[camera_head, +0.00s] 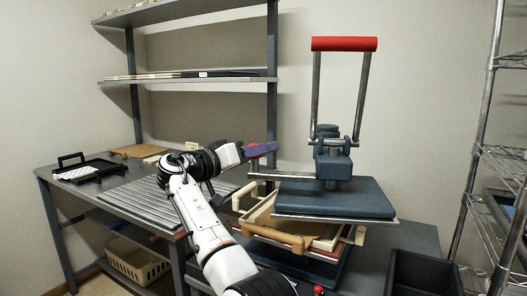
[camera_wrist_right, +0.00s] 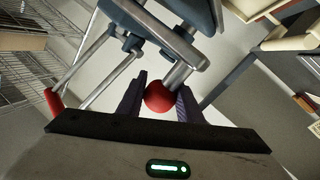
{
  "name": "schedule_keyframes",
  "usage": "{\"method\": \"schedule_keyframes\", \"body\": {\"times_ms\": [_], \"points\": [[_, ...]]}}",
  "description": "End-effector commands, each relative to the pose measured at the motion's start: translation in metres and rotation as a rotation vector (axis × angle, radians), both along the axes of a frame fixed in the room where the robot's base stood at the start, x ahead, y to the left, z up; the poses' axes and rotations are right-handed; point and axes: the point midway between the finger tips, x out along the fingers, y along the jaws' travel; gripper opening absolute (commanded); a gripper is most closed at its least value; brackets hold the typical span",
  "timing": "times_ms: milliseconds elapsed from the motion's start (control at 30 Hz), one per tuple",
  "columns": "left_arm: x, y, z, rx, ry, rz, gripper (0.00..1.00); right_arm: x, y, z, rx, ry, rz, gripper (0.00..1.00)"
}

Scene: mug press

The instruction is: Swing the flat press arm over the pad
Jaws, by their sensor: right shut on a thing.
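The press has a dark blue-grey flat upper plate (camera_head: 335,200) on its press arm, with a tall red-topped lever (camera_head: 344,44) standing upright above it. The plate is above a light tray with a wooden edge (camera_head: 275,234), shifted toward the right. A dark slab lies below the tray; how far the plate overlaps it is hard to tell. My right gripper (camera_head: 262,150) is at the left of the press, shut on a red ball knob. In the right wrist view the red knob (camera_wrist_right: 158,97) sits between the two dark fingers, on a metal rod. My left gripper is not in view.
A grey table (camera_head: 133,200) with a ribbed top stands left, holding a black tray (camera_head: 98,166). Shelves hang on the wall behind. A wire rack (camera_head: 500,160) stands at the right. A black bin (camera_head: 420,275) is at the front right.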

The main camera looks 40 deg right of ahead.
Motion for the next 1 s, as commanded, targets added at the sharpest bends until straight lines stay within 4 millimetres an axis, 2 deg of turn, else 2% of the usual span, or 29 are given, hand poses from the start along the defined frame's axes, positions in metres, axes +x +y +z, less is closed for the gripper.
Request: {"method": "schedule_keyframes", "body": {"times_ms": [533, 567, 633, 1000], "points": [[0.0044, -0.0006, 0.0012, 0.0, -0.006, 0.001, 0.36, 0.0014, 0.0, 0.0008, -0.002, 0.001, 0.005, 0.0], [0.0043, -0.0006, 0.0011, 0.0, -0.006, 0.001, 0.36, 0.0014, 0.0, 0.0009, -0.002, 0.001, 0.005, 0.38], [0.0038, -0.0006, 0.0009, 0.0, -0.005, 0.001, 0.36, 0.0011, -0.0002, 0.0008, -0.001, 0.0, 0.004, 0.49], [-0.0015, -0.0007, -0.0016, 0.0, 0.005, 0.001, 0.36, 0.0007, 0.0046, 0.0004, 0.0, 0.0, 0.004, 0.51]]}}
